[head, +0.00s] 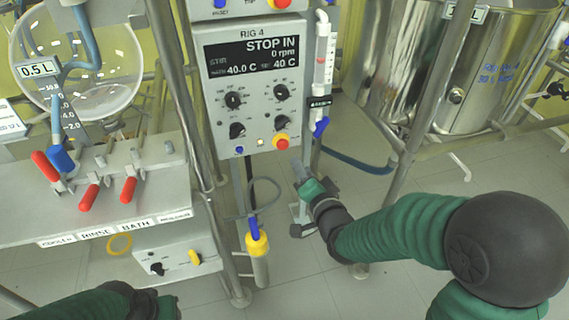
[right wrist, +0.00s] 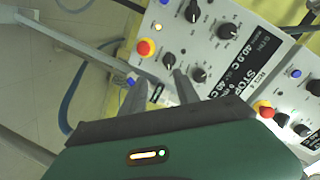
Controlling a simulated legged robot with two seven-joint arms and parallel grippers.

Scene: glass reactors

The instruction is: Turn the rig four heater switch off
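The RIG 4 panel (head: 257,100) has a display (head: 250,57) reading STOP IN, 0 rpm and 40.0 C. My right gripper (head: 298,168) is below the panel's lower right corner. In the right wrist view, its fingers (right wrist: 158,95) are apart and empty, near the lower right knob (right wrist: 169,60). My left gripper is mostly cut off, fingers hidden.
A flow tube (head: 324,60) with a blue valve (head: 321,127) stands close right of the panel. Steel vessels (head: 490,70) stand behind a frame at right. Red-handled valves (head: 88,196) and a glass flask (head: 110,60) are at left. A second panel (right wrist: 300,95) shows in the right wrist view.

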